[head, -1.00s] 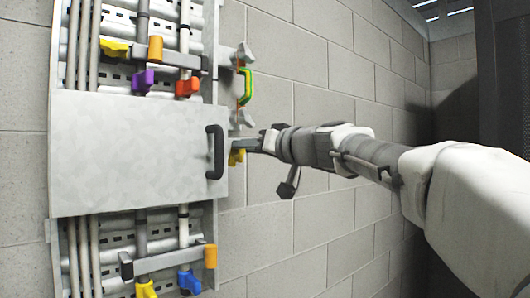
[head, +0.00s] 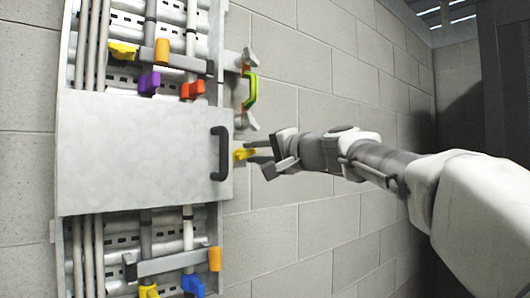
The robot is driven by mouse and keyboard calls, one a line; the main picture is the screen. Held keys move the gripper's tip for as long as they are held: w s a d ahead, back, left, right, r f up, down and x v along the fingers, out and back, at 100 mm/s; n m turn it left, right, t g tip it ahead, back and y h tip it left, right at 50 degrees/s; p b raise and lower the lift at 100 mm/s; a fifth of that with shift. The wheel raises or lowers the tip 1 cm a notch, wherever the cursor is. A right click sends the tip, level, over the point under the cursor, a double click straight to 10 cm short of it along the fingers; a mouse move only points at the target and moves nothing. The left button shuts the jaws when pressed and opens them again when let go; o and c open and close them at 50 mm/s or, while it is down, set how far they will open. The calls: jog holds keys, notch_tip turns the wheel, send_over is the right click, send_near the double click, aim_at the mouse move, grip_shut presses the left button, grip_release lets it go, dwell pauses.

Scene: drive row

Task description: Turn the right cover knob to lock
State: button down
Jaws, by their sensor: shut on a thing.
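The grey cover (head: 130,153) is a flat plate across the middle of the wall panel, with a black handle (head: 219,153) near its right edge. A yellow knob (head: 241,154) sticks out just right of the cover's right edge, level with the handle. My gripper (head: 257,152) reaches in from the right, with its fingers shut on the yellow knob's right part. The knob's left part shows between the cover edge and the fingers. The knob's shaft is hidden.
A green and yellow handle (head: 250,91) sits between grey brackets above my gripper. Purple (head: 149,83), red (head: 192,90) and yellow (head: 122,51) valve handles are above the cover. An orange-ended bar (head: 214,259) crosses below it. The block wall to the right is bare.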

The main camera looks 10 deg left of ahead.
jog(key=shift+f+m, duration=0.2)
jog(key=shift+m, duration=1.6)
jog(key=c, duration=0.9)
grip_release()
jog(key=shift+o, duration=0.2)
jog(key=shift+d, duration=0.1)
jog(key=b+v, duration=0.3)
jog(key=v, duration=1.4)
jog(key=shift+s+d, duration=0.1)
